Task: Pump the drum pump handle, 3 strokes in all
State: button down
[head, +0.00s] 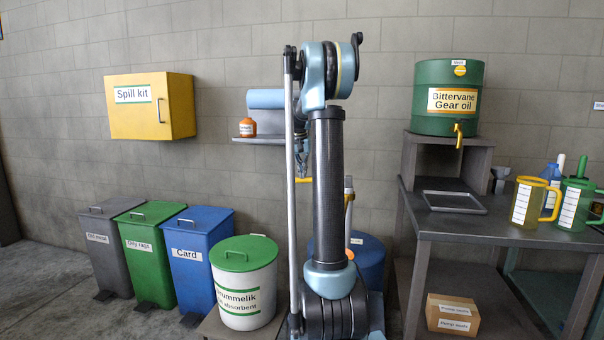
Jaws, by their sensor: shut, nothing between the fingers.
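The blue drum (371,263) stands on the floor behind my arm, which hides much of it. The upright grey pump tube (348,190) rises from it, partly covered by my arm. A short yellow bar (305,180), which looks like the pump handle, shows between the links of my arm. My gripper (302,170) is small and partly hidden behind my arm, just above the yellow bar. It is shut and holds nothing. I cannot tell whether it touches the bar.
A white absorbent tub (263,292) with a green lid stands left of the drum. Blue (197,250), green (149,255) and grey bins stand further left. A dark workbench (420,222) with a green gear oil keg (447,120) is at the right. A wall shelf (262,141) is behind.

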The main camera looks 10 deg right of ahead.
jog(key=shift+s+a+f, duration=0.1)
jog(key=shift+f, duration=0.05)
jog(key=shift+a+r, duration=0.1)
jog(key=shift+r, duration=0.4)
jog(key=v, duration=1.3)
jog(key=shift+w+a, duration=0.3)
jog(key=shift+w, duration=0.1)
